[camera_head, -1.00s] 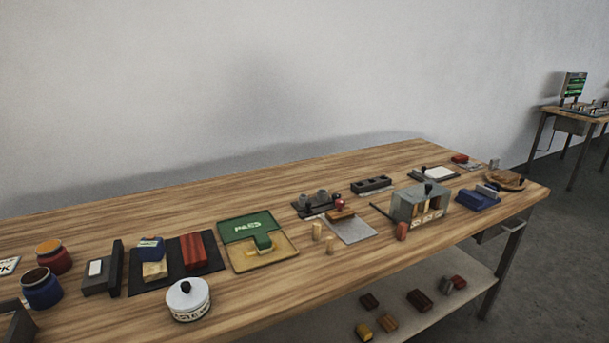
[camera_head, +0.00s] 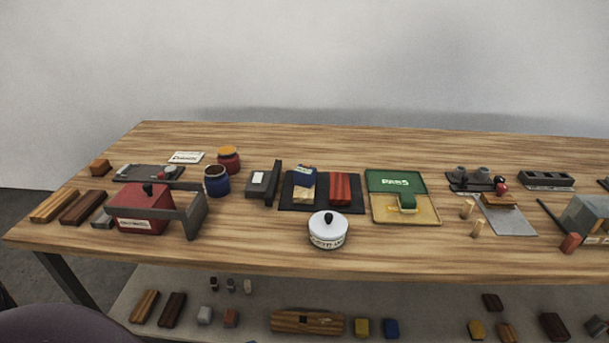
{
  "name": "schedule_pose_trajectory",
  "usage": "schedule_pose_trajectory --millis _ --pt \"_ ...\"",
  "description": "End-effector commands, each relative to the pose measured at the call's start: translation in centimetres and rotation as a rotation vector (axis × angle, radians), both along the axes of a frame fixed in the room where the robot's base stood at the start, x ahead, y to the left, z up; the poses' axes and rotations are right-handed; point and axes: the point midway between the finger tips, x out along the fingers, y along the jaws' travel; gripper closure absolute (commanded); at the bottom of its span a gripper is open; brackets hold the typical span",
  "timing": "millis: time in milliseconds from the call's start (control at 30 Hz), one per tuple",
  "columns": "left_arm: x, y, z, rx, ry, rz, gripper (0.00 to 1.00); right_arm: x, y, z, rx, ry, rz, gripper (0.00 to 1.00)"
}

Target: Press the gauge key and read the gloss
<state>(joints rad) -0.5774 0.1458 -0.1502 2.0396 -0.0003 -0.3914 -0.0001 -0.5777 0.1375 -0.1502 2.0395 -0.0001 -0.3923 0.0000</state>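A small dark grey device with a pale plate on top (camera_head: 259,179) and an upright dark panel at its right side stands mid-left on the wooden workbench (camera_head: 250,248). It may be the gauge; no gloss reading or distinct key can be made out on it at this size. Just right of it a dark mat (camera_head: 322,206) carries a red ribbed block (camera_head: 340,188), and a blue-topped block (camera_head: 305,174) with a pale yellow block (camera_head: 303,194). Neither of my grippers is in view.
A white lidded pot (camera_head: 328,235) stands near the front edge. Blue (camera_head: 216,183) and red (camera_head: 229,163) jars, a red box (camera_head: 140,212) with a grey bracket (camera_head: 194,214) are left. A green PADS case (camera_head: 395,183) lies right. A lower shelf (camera_head: 260,311) holds blocks. The bench's back strip is clear.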

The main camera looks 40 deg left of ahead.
Motion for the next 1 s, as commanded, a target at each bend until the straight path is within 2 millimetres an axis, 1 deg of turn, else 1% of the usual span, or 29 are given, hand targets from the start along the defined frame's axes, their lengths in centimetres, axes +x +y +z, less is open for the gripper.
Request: schedule_pose_trajectory --millis 167,200,667,700,1000 --pt "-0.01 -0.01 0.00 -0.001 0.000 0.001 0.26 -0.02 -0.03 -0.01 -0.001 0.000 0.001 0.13" --pt "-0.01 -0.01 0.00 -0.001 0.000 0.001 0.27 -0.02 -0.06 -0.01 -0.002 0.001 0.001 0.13" --pt "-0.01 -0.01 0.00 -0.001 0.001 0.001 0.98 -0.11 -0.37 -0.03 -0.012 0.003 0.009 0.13" --pt "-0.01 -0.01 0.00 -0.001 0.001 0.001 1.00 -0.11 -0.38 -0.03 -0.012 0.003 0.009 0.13" --pt "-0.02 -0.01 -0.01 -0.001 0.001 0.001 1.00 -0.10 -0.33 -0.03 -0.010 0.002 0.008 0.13"
